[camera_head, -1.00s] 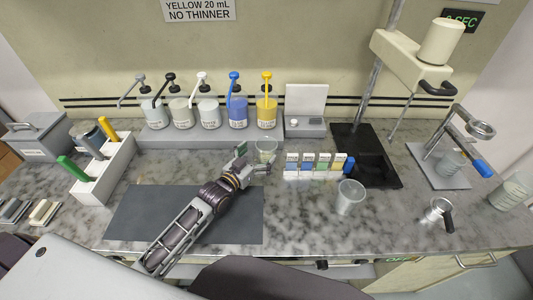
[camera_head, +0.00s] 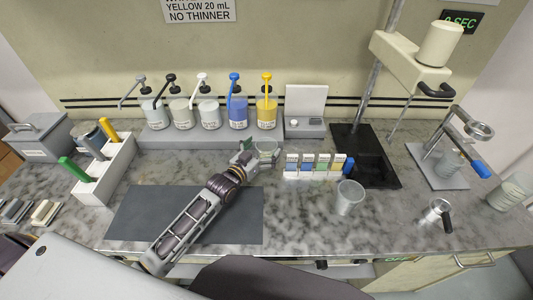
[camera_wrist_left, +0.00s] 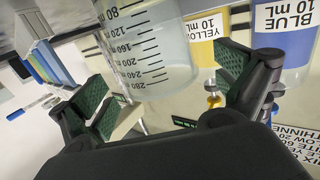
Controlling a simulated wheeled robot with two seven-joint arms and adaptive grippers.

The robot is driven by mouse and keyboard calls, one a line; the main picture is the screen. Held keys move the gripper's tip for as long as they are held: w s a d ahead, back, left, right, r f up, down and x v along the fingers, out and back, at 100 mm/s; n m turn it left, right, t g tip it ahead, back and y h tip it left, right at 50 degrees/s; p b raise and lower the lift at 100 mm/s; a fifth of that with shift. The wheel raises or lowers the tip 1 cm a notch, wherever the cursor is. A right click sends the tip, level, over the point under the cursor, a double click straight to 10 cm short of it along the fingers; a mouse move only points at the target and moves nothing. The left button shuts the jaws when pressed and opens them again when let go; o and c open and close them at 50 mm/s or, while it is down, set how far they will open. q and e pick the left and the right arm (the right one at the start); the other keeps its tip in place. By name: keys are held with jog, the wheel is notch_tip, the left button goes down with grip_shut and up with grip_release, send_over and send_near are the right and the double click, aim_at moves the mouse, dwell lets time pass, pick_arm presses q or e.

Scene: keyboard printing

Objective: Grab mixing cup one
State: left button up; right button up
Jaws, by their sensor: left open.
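A clear mixing cup (camera_head: 266,147) stands on the counter in front of the yellow pump bottle. My left gripper (camera_head: 258,158) is open close around it. In the left wrist view the cup, a graduated clear cup (camera_wrist_left: 148,50), is between the spread green-padded fingers of my left gripper (camera_wrist_left: 165,88). Gaps show between the pads and the cup wall. A second clear cup (camera_head: 350,198) stands apart to the right. No label shows which cup is number one. My right gripper is not in view.
Several pump bottles (camera_head: 209,114) stand on a grey ledge behind the cup. A small rack of coloured strips (camera_head: 318,168) is close on the right. A dark mat (camera_head: 135,215) lies below my left arm. A white holder (camera_head: 97,183) is left, a black-based stand (camera_head: 375,170) right.

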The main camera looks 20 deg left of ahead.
pick_arm(q)
jog(key=shift+x, duration=1)
jog(key=c, duration=1.3)
jog(key=shift+r, duration=0.15)
notch_tip(320, 180, up, 10)
